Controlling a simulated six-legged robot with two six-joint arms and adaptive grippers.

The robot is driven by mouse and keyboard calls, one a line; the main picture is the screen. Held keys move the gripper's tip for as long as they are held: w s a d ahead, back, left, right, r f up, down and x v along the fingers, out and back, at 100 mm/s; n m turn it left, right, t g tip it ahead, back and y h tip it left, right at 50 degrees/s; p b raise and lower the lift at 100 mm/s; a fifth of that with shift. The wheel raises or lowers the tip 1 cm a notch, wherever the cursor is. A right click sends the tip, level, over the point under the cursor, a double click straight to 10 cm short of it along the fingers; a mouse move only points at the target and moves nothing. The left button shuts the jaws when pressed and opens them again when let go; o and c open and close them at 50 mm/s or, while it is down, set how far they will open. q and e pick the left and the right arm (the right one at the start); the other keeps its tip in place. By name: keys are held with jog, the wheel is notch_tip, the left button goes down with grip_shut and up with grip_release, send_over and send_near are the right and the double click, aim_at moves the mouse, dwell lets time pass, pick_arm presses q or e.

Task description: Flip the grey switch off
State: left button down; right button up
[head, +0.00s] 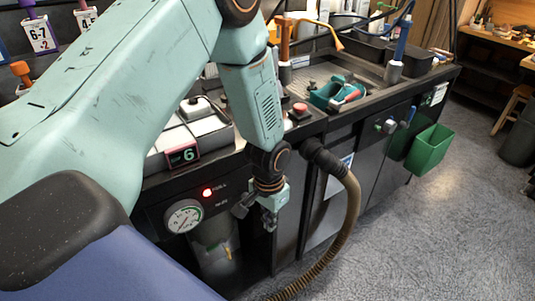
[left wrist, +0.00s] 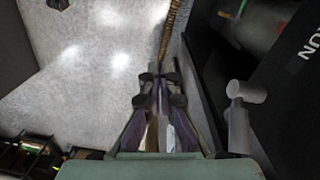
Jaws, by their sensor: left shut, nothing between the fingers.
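The grey switch (left wrist: 246,92) shows in the left wrist view as a pale grey lever with a rounded cross end, on a dark panel to the right of the fingers. In the head view a dark grey lever (head: 241,207), likely this switch, stands out from the black front panel just left of my gripper. My left gripper (head: 268,217) points down in front of the panel. Its fingers (left wrist: 160,80) are shut and empty, beside the switch with a visible gap in the wrist view. My right gripper is not in view.
A lit red lamp (head: 207,192) and a round gauge (head: 184,216) sit on the panel. A brown ribbed hose (head: 345,215) hangs right of the gripper. A red button (head: 300,108) and a green bin (head: 429,150) are farther right. The floor (head: 420,235) is open.

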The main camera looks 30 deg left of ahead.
pick_arm(q)
jog(key=w+a+r+p, duration=0.2)
jog(key=w+r, duration=0.2)
jog(key=r, duration=0.4)
jog(key=w+a+r+y+p, duration=0.1)
jog(key=w+a+r+p, duration=0.1)
jog(key=r, duration=0.6)
jog(key=shift+w+a+r+m, duration=0.3)
jog(key=shift+w+a, duration=0.45)
jog(key=shift+w, duration=0.4)
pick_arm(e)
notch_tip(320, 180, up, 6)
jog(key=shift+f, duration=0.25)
pick_arm(q)
jog(key=shift+f, duration=0.1)
notch_tip(320, 180, down, 10)
jog(key=shift+a+b, duration=0.3)
jog(key=shift+b, duration=0.1)
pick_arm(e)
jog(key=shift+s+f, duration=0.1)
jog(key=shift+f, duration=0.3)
